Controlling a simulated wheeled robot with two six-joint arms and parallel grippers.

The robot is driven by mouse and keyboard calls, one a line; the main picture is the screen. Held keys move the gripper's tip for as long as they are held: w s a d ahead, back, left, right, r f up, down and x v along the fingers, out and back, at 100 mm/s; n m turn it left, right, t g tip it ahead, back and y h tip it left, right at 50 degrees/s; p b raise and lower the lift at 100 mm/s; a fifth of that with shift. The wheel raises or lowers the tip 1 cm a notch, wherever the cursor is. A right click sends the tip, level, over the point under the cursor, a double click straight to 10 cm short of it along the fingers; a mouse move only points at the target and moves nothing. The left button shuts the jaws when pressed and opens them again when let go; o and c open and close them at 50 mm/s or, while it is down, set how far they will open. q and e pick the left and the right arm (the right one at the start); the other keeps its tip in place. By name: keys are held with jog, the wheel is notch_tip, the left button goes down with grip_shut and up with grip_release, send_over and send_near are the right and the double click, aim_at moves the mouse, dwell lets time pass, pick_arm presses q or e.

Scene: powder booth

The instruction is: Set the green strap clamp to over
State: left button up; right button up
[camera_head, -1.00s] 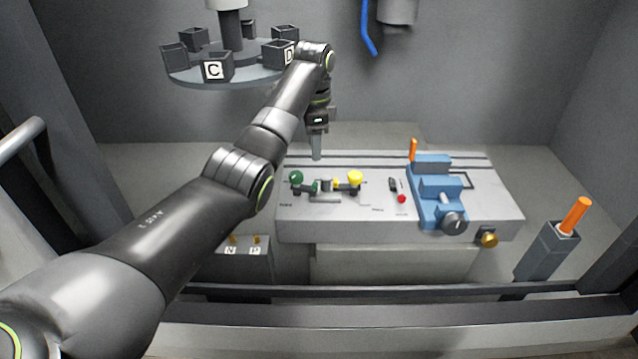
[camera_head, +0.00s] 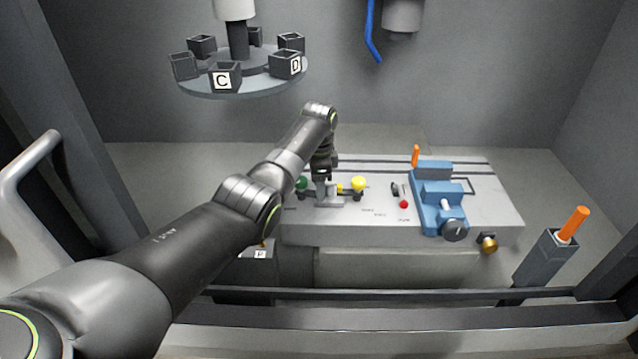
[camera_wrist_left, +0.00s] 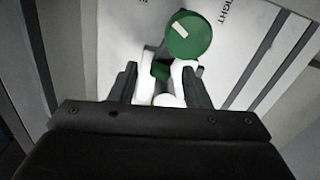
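The green strap clamp shows its round green knob (camera_head: 301,183) at the left of the grey bench plate. In the left wrist view the green knob (camera_wrist_left: 188,36) is large, with a pale mark on it, and a smaller green part lies below it. My left gripper (camera_head: 322,199) points down at the clamp, just right of the knob. In the left wrist view its two fingers (camera_wrist_left: 160,76) stand apart, with white and green clamp parts between them. Contact cannot be told. The arm and gripper hide part of the clamp. My right gripper is out of view.
A yellow knob (camera_head: 358,183) sits just right of the gripper. A red knob (camera_head: 404,204) and a blue vise (camera_head: 438,196) stand further right. A carousel (camera_head: 243,86) with lettered boxes hangs at the upper left. An orange-handled tool stands in a grey holder (camera_head: 545,258).

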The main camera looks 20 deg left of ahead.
pick_arm(q)
grip_shut()
jog(key=shift+w+n+b, duration=0.15)
jog(key=shift+n+b, duration=0.15)
jog(key=shift+n, duration=0.1)
jog(key=shift+w+n, duration=0.2)
jog(key=shift+n, duration=0.2)
grip_release()
jog(key=shift+r, duration=0.1)
